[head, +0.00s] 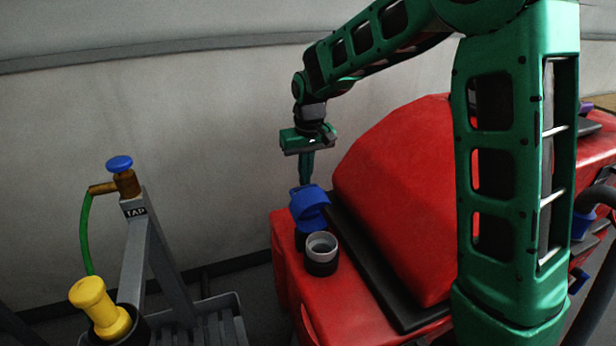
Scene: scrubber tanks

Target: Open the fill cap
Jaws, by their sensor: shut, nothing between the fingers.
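The blue fill cap (309,209) is tilted up on the far side of a round filler neck (321,247) with a grey rim and a black base. The neck's mouth is uncovered. It stands on the left end of the red scrubber machine (390,200). My gripper (306,181) points down from the green arm, with its fingers shut and nothing between them. Its fingertips are at the top of the raised cap; whether they touch it is hard to tell.
At the left, a grey stand marked TAP (138,240) carries a blue-knobbed brass tap (122,178) with a green hose (86,235). A yellow nozzle (99,306) sits in a black holder. A wall runs behind the machine.

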